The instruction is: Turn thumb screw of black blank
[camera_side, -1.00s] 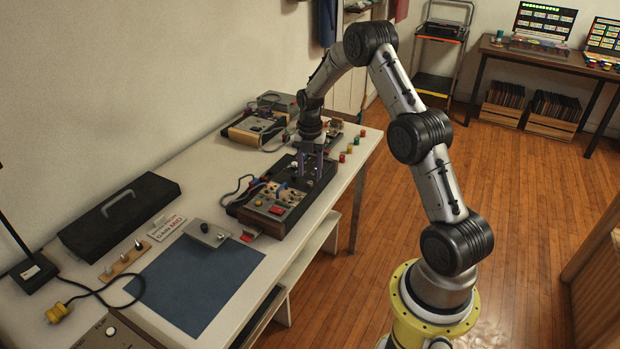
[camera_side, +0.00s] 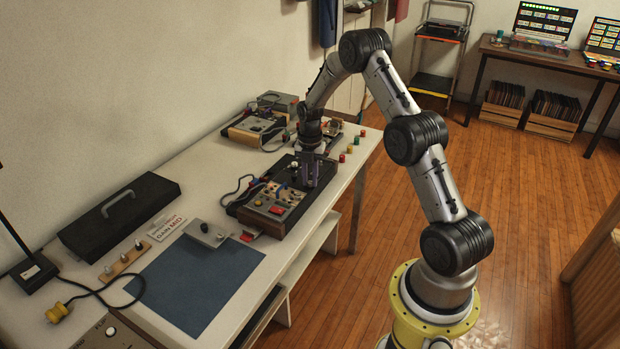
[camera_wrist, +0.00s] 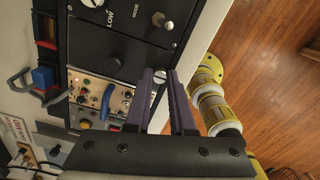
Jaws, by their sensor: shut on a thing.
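The black blank (camera_wrist: 125,46) is a dark panel in the open synth case, seen in the wrist view above the colourful module. A silver slotted thumb screw (camera_wrist: 159,77) sits at its lower right edge. My gripper (camera_wrist: 160,74) has its two purple fingers on either side of the screw head, shut on it. In the side view my gripper (camera_side: 309,181) points down over the case (camera_side: 270,230), and the screw is too small to make out there.
A module with cables (camera_wrist: 98,97) lies close left of my fingers. A blue mat (camera_side: 195,285), a grey plate with a knob (camera_side: 206,234) and a closed black case (camera_side: 118,215) lie on the table.

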